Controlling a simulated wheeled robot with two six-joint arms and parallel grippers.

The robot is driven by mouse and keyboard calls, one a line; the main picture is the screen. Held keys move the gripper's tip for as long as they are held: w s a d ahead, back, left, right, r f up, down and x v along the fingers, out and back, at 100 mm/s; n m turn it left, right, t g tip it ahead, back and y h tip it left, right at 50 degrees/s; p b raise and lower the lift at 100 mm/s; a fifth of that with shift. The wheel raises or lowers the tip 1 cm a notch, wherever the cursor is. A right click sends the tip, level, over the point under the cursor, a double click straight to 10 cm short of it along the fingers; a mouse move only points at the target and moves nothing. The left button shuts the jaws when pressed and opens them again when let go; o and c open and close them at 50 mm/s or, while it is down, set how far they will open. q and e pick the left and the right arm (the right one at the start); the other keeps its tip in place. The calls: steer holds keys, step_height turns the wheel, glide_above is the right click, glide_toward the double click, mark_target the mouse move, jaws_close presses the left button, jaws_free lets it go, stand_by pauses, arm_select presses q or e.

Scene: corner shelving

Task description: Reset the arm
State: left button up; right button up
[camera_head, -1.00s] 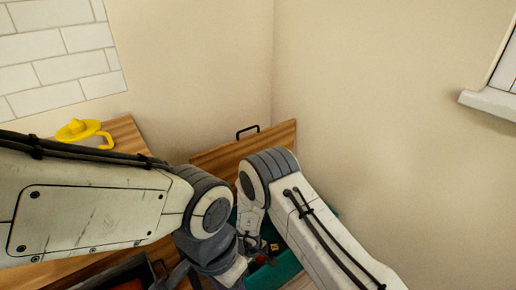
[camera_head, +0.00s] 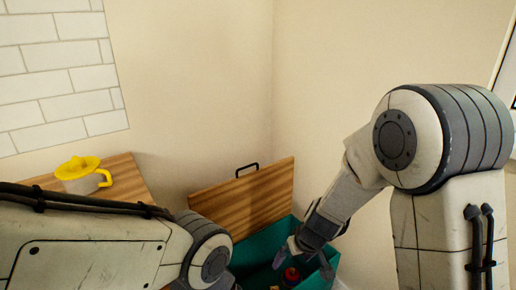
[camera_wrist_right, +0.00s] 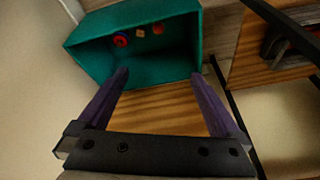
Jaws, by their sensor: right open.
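My right gripper (camera_head: 304,265) is open and empty, over the teal bin (camera_head: 246,249) at the lower middle of the head view. In the right wrist view its two purple-grey fingers (camera_wrist_right: 160,76) are wide apart, with nothing between them. The teal bin (camera_wrist_right: 90,66) lies beyond the fingertips there. My left arm crosses the lower left of the head view. Its gripper is below the picture edge.
The bin holds small items, including a red one (camera_head: 291,275), which shows in the wrist view (camera_wrist_right: 121,40). A wooden panel (camera_head: 235,205) with a black handle stands behind. A yellow-lidded cup (camera_head: 77,182) sits on wood at left. Walls form a corner.

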steer(key=s+d+r+m+h, duration=0.25)
steer(key=s+d+r, duration=0.25)
steer(key=s+d, duration=0.5)
steer(key=s+a+r+n+g+y+p, duration=0.15)
steer(key=s+a+r+p, duration=0.35)
steer(key=r+p, duration=0.5)
steer(key=s+a+r+n+g+h+p, duration=0.1)
steer(key=s+a+r+n+p, duration=0.3)
steer(key=r+p, duration=0.6)
steer(key=s+a+r+n+g+y+p, duration=0.1)
steer(key=s+a+r+p, duration=0.5)
steer(key=r, duration=0.7)
step_height(320, 180, down, 18)
steer(key=b, duration=1.7)
steer(key=shift+w+d, duration=0.25)
steer(key=shift+w, duration=0.15)
